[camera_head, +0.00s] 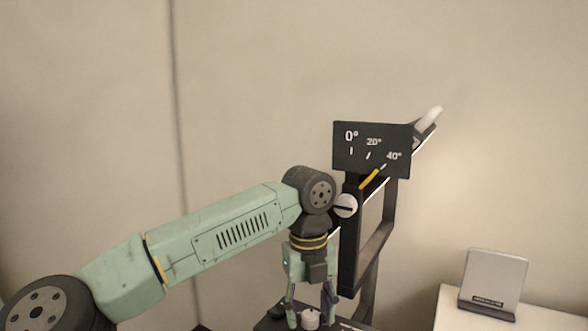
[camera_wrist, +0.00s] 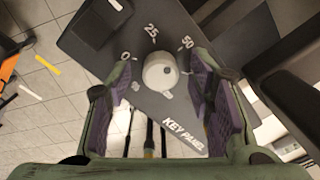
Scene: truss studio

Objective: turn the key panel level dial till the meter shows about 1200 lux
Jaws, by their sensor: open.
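The key panel (camera_wrist: 100,60) is a dark board lettered "KEY PANEL", with marks 0, 25 and 50 around a white round level dial (camera_wrist: 160,72). The dial's setting is hard to read. My gripper (camera_wrist: 162,80) is open, with its two purple-lined fingers on either side of the dial in the wrist view; I cannot tell whether they touch it. In the head view my gripper (camera_head: 309,312) points down, with the white dial (camera_head: 310,319) low between its fingers. A grey upright plate (camera_head: 494,276) on a stand may be the meter; no lux reading shows.
A white table (camera_head: 453,312) is at the right. Dark blocks flank the panel in the wrist view.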

